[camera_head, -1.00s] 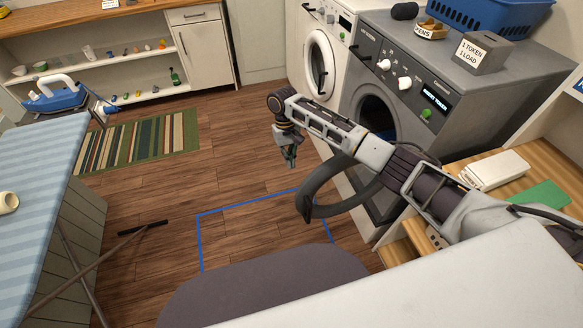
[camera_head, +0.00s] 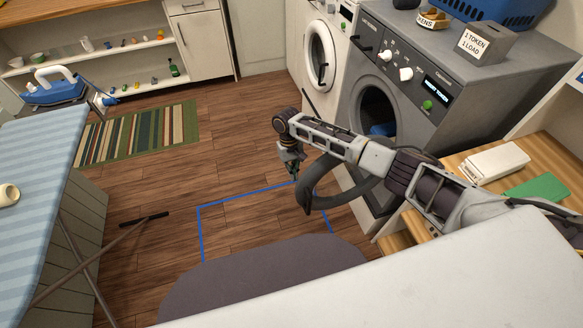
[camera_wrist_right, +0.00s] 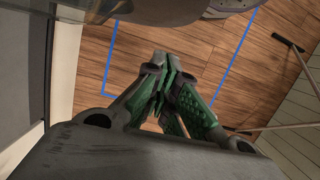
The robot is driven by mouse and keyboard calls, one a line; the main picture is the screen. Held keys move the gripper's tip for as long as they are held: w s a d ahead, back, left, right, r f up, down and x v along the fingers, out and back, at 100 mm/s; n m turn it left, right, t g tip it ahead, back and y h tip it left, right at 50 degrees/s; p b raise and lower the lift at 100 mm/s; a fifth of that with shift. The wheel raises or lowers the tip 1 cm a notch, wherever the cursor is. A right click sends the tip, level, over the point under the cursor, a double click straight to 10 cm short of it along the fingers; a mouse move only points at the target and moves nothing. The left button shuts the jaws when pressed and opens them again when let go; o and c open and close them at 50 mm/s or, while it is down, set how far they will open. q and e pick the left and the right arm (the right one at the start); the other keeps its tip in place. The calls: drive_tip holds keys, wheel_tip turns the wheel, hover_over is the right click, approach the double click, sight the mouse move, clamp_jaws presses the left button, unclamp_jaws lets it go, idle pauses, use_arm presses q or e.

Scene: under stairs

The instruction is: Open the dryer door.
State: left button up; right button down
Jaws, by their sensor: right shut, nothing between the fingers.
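The dryer (camera_head: 424,70) is the grey machine at the right in the head view. Its round dark door (camera_head: 308,196) stands swung wide out from the front, over the floor. The round opening (camera_head: 376,108) shows, with something blue inside. My right arm reaches across in front of the door and hides part of it. My right gripper (camera_head: 293,172) points down just left of the door ring, shut and empty. In the right wrist view its green fingertips (camera_wrist_right: 165,72) are together above the wooden floor. I cannot tell whether it touches the door. My left gripper is out of view.
A white washer (camera_head: 322,55) stands left of the dryer. A token box (camera_head: 485,42) and blue basket (camera_head: 490,8) sit on top. An ironing board (camera_head: 35,165) is at the left. The floor (camera_head: 230,150) between is clear, with blue tape lines (camera_head: 250,194).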

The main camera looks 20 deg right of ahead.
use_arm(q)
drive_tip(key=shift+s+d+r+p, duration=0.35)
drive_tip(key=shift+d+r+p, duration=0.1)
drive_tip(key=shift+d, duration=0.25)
use_arm(e)
drive_tip(key=s, duration=0.3)
drive_tip(key=shift+s+d, duration=0.1)
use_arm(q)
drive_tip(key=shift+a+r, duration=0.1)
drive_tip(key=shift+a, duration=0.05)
use_arm(e)
drive_tip(key=shift+s, duration=0.1)
